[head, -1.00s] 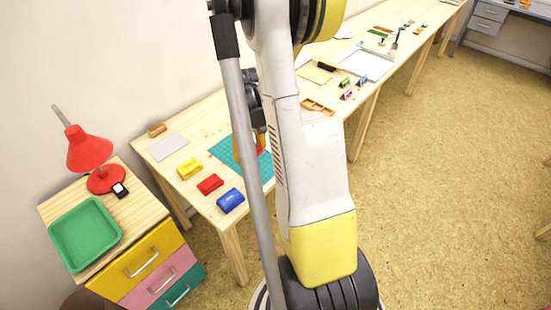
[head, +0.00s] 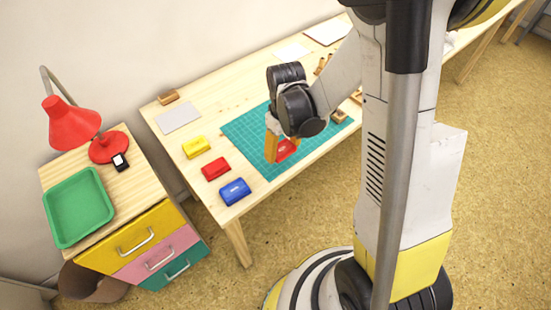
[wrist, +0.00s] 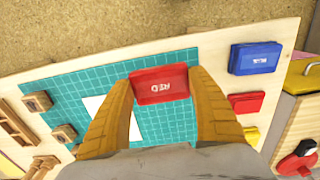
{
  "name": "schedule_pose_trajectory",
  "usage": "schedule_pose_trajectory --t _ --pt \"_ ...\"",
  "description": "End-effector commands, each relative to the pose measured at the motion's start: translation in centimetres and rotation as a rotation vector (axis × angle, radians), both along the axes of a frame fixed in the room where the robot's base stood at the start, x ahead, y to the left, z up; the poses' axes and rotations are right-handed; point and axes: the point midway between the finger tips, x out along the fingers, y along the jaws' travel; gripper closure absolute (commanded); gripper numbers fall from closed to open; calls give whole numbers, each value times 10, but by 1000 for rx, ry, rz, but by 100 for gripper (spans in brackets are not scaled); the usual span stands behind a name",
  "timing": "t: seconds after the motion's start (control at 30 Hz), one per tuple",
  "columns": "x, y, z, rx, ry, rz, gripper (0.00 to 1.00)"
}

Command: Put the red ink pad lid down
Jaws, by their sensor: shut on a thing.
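The red ink pad lid (wrist: 158,86), marked RED, is between the two yellow-orange fingers of my gripper (wrist: 161,78) in the wrist view. My gripper is shut on it, over the teal cutting mat (wrist: 68,88). In the head view my gripper (head: 282,152) points down over the mat (head: 249,133), with the red lid (head: 287,149) partly hidden by a finger. I cannot tell its exact height. Another red ink pad piece (head: 215,168) lies on the table left of the mat, between the yellow pad (head: 196,147) and the blue pad (head: 235,191).
A white paper (wrist: 104,112) lies on the mat, with several wooden stamps nearby, including one (wrist: 62,134). A drawer cabinet (head: 150,150) stands left of the table, with a green tray (head: 78,237) and red lamp (head: 72,124). Much of the mat is bare.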

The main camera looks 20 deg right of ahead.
Motion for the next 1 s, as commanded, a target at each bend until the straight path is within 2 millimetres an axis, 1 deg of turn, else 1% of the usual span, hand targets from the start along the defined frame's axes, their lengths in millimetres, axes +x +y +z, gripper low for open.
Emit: schedule_pose_trajectory --t 0.03,0.1,0.2,0.27,0.37,0.5,0.57,0.63,0.83,0.97,1.0 --pt "8 7 -10 0 0 4 48" --pt "17 14 -16 0 0 2 48" --pt "25 21 -21 0 0 1 48" --pt "27 22 -22 0 0 0 48" --pt "27 23 -30 0 0 -1 48" --pt "27 23 -53 0 0 -1 48" --pt "27 23 -61 0 0 -1 48" --pt "27 22 -63 0 0 -1 48" --pt "27 22 -61 0 0 -1 48" --pt "27 22 -66 0 0 -1 48" --pt "27 22 -65 0 0 -1 23"
